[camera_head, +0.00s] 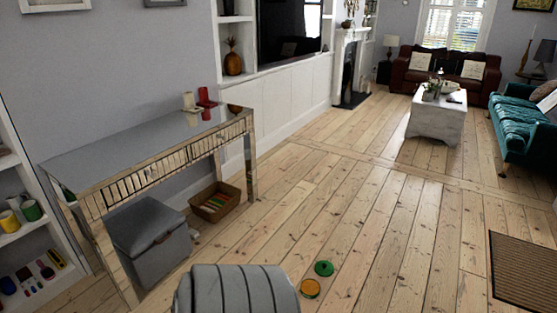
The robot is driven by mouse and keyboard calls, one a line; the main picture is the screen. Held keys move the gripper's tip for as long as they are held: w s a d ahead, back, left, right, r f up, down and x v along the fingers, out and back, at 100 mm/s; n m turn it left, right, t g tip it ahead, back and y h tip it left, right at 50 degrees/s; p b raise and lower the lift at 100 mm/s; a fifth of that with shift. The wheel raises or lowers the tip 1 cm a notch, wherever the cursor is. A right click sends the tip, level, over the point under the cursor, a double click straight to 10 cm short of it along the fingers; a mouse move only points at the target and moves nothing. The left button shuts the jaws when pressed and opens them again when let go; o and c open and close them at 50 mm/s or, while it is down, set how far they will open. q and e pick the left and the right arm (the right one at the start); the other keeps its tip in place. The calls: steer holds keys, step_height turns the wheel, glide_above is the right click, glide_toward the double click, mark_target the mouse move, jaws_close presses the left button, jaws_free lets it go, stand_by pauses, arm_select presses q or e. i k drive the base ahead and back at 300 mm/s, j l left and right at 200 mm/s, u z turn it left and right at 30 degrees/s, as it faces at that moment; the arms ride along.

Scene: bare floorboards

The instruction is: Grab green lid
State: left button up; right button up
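A round green lid (323,268) lies on the floorboards near the bottom centre of the head view, with a small raised part on top. Just below and to its left is a round orange-yellow item (310,288) with a green rim, perhaps a pot or jar. The two are very close; I cannot tell if they touch. Neither of my grippers is in view.
A mirrored console table (130,150) stands left, with a grey storage box (150,245) and a brown basket (215,203) beneath or beside it. A shelf unit (30,230) is far left. A doormat (525,270) lies right. The middle floor is clear.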

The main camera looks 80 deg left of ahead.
mark_target(325, 269)
steer(key=i+j+u, duration=0.25)
steer(key=i+u, duration=0.2)
steer(key=i+j+u, duration=0.1)
steer(key=i+u, duration=0.35)
steer(key=i+l+u, duration=0.15)
steer(key=i+u, duration=0.3)
steer(key=i, duration=0.2)
